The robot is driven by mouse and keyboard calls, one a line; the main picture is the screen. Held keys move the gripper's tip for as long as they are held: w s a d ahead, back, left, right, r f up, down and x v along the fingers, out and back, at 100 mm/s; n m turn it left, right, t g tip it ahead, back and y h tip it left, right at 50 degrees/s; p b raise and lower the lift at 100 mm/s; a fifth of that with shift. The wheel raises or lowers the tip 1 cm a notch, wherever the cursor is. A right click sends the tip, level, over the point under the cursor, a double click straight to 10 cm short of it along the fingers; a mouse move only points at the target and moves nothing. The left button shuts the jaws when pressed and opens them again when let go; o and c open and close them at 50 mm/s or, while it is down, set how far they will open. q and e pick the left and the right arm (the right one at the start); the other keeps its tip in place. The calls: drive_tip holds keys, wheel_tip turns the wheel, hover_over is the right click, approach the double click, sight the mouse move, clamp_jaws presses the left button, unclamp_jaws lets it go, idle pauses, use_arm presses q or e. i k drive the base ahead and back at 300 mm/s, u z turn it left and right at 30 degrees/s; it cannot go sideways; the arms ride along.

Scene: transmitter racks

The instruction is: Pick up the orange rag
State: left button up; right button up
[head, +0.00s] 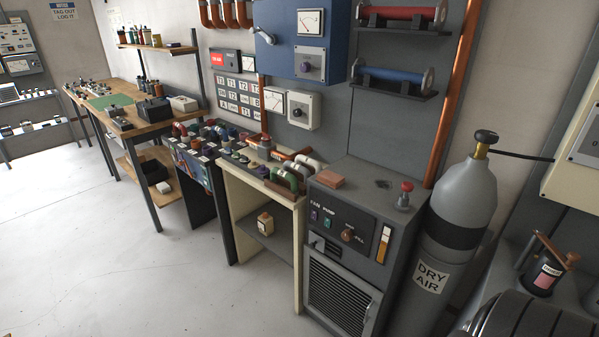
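A flat, folded-looking orange-brown piece (330,179) lies on the top of the grey fan and pump cabinet (365,190), near its left edge. It is the thing most like an orange rag, but it is too small to be sure that it is cloth. Nothing touches it from above. Neither of my grippers shows in the head view.
A red knob on a grey base (403,197) and a small dark item (382,184) share the cabinet top. A grey DRY AIR cylinder (455,210) stands right of it. A cream bench (262,182) with pipe parts stands left. The floor (140,270) in front is clear.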

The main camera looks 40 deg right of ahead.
sight(333, 180)
drive_tip(key=z, duration=0.25)
drive_tip(key=i, duration=0.95)
drive_tip(key=z, duration=0.45)
